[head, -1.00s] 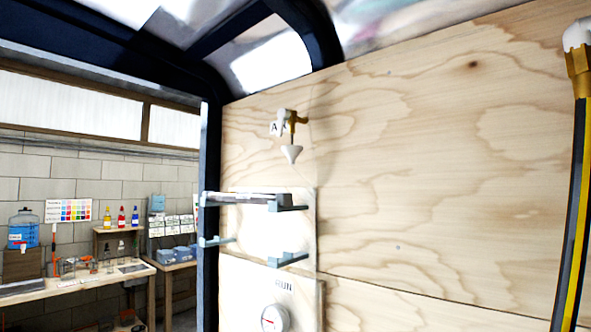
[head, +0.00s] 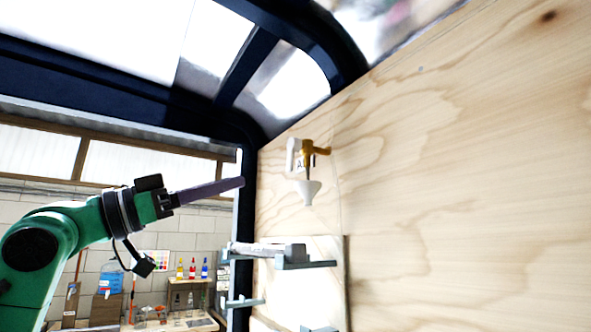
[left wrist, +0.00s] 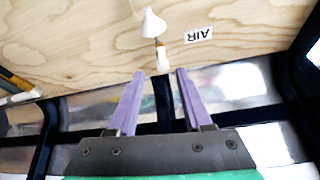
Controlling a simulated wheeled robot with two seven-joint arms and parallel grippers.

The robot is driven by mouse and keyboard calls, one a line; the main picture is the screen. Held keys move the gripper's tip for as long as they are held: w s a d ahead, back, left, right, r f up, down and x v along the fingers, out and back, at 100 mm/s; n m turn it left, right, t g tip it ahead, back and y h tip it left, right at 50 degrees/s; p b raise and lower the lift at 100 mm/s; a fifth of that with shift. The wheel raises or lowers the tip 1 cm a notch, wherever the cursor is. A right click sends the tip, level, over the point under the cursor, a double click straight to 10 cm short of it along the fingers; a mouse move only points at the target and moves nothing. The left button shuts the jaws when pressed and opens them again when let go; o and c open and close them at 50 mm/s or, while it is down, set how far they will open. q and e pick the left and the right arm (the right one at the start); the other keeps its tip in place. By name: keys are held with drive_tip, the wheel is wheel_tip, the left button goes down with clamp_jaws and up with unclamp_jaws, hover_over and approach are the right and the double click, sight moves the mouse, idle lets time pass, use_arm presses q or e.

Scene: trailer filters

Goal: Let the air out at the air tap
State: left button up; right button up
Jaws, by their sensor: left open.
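The air tap (head: 318,150) is brass with a white lever (head: 292,154), mounted high on the plywood wall. A white funnel (head: 311,192) hangs under it. My left gripper (head: 243,182) has purple fingers and is left of the tap, apart from it in the head view. In the left wrist view, which shows the scene upside down, the left gripper (left wrist: 160,73) is open and empty. There the white lever (left wrist: 163,58) lies just past the gap between the fingertips, and the funnel (left wrist: 152,22) is beyond. My right gripper is not in view.
An AIR label (left wrist: 198,34) is on the wall beside the tap. Below the tap, a grey-blue shelf bracket (head: 305,263) sticks out. A dark frame post (head: 246,215) stands left of the wall. The plywood wall (head: 450,200) right of the tap is bare.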

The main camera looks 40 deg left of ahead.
sight(288, 164)
use_arm(q)
drive_tip(key=p+x, duration=0.7)
drive_tip(key=x, duration=0.4)
drive_tip(key=shift+w+d+r, duration=0.1)
drive_tip(key=shift+w+r, duration=0.1)
drive_tip(key=shift+r, duration=0.1)
drive_tip(key=shift+s+a+f, duration=0.1)
drive_tip(key=shift+s+a, duration=0.15)
clamp_jaws()
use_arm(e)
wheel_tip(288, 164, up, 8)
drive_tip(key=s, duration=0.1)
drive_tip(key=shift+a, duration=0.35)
